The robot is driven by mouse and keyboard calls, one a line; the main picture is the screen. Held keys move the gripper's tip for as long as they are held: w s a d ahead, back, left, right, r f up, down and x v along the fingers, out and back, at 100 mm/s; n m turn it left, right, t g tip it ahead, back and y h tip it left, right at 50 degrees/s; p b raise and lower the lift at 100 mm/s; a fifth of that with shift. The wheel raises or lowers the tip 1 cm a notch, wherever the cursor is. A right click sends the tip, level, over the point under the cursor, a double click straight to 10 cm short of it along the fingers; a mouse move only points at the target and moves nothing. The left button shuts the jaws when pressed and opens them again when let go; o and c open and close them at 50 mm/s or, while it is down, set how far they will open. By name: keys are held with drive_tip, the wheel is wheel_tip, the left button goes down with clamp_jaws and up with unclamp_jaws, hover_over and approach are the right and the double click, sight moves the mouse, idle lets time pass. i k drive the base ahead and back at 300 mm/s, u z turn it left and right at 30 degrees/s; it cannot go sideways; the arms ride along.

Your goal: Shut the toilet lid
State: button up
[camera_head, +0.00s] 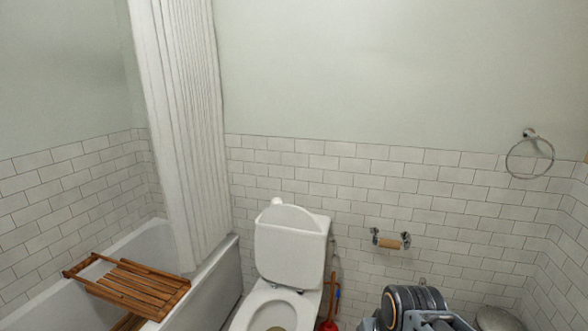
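The white toilet stands at the lower middle of the head view, against the tiled wall. Its lid (289,250) appears raised, upright against the tank, though white on white makes its outline hard to tell from the tank. The seat (246,309) is down, with the bowl opening showing through it. The front of the bowl is cut off by the bottom edge. Part of my grey and black arm shows at the bottom right, to the right of the toilet and apart from it. My gripper's fingertips are not seen.
A bathtub (210,290) with a wooden rack (130,287) and a white curtain (180,130) is at left. A red plunger (329,325) stands right of the toilet. A paper holder (390,240) and a towel ring (530,155) are on the wall. A round-topped bin (498,319) is at bottom right.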

sight(289, 244)
drive_tip(key=u, duration=2)
drive_tip(key=i, duration=1.55)
drive_tip(key=z, duration=1.85)
